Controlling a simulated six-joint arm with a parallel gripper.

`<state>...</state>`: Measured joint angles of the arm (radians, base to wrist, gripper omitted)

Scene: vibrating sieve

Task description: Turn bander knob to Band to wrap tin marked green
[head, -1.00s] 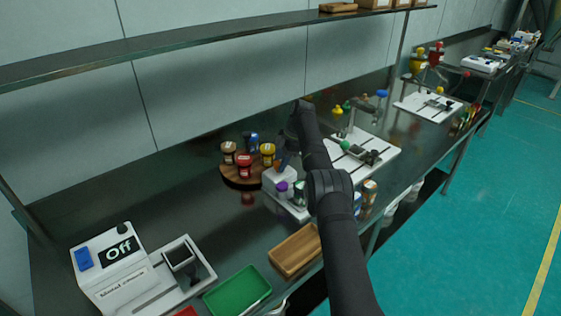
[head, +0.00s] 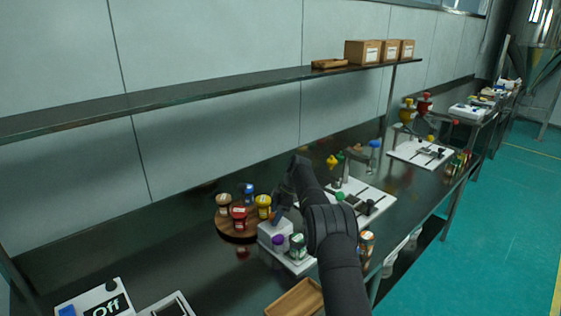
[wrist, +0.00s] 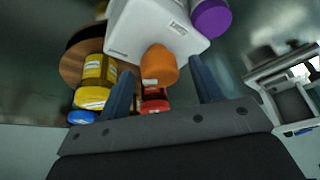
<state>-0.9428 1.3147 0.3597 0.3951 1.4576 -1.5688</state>
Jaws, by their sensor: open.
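A white box with an "Off" sign (head: 107,307) stands at the lower left, cut by the frame edge. A dark knob (head: 110,285) and a blue part (head: 66,311) show on it. I cannot tell whether it is the bander. A tin with green on it (head: 298,246) stands by a smaller white machine (head: 270,232) with a purple part (head: 278,241). My gripper (head: 280,203) is above and behind this machine. In the wrist view my open gripper (wrist: 161,72) has its fingers either side of an orange part (wrist: 158,64) on the white machine (wrist: 146,30); contact is unclear.
A round wooden stand (head: 238,228) with several coloured tins is left of my gripper. A wooden tray (head: 295,300) lies in front. More machines (head: 350,200) stand to the right. A shelf (head: 200,92) runs above the bench.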

